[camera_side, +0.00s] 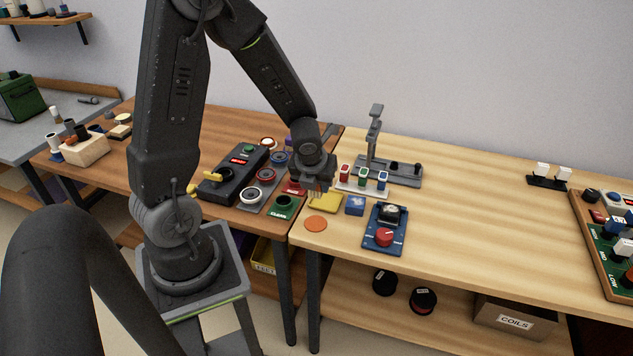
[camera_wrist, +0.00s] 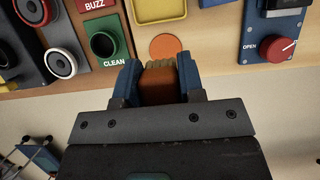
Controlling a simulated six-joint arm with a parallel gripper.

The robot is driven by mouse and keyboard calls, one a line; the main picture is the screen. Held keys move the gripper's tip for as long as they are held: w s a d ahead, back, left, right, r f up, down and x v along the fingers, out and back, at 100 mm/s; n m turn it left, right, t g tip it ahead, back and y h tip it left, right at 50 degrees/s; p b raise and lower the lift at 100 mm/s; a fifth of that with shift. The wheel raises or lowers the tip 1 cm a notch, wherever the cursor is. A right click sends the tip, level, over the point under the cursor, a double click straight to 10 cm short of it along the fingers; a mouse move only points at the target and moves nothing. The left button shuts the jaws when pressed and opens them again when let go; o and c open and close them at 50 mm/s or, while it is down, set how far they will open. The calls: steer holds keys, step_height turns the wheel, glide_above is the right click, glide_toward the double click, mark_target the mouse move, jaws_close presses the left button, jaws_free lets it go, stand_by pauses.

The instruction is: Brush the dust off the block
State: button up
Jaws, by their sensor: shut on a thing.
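My gripper (camera_side: 318,188) hangs over the front left of the light wooden table, beside the yellow tray (camera_side: 324,203). In the wrist view its blue fingers are shut on an orange-brown brush (camera_wrist: 158,88) with tan bristles pointing toward the top of the picture. The brush cannot be made out in the side view. The blue block (camera_side: 354,206) sits on the table just right of the yellow tray, with pale marks on its top. My gripper is left of the block and apart from it. In the wrist view only a blue edge shows at the top.
An orange disc (camera_side: 315,223) lies near the table's front edge. A blue panel with a red knob (camera_side: 384,237) lies right of the block. A grey stand (camera_side: 373,140) rises behind. The green CLEAN cup (camera_side: 284,204) is on the left. The table's right middle is clear.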

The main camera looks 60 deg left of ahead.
steer(key=w+n+g+y, duration=0.1)
steer(key=w+n, duration=0.4)
steer(key=w, duration=0.2)
steer(key=r+n+g+h, duration=0.15)
steer(key=n+g, duration=0.35)
steer(key=n, duration=0.8)
glide_above(394, 208)
steer(key=shift+y, duration=0.25)
steer(key=shift+w+d+f, duration=0.15)
steer(key=shift+f, duration=0.8)
steer(key=shift+w+d+f, duration=0.1)
steer(key=shift+d+f, duration=0.05)
steer(key=shift+f, duration=0.8)
steer(key=shift+w+d+f, duration=0.15)
steer(key=shift+f, duration=0.8)
steer(key=shift+x, duration=1.15)
steer(key=shift+c, duration=0.3)
steer(key=shift+s+a, duration=1.15)
steer(key=shift+w+d, duration=1.35)
steer(key=shift+w+d+r, duration=0.1)
steer(key=shift+w+r, duration=0.05)
step_height(394, 208, up, 8)
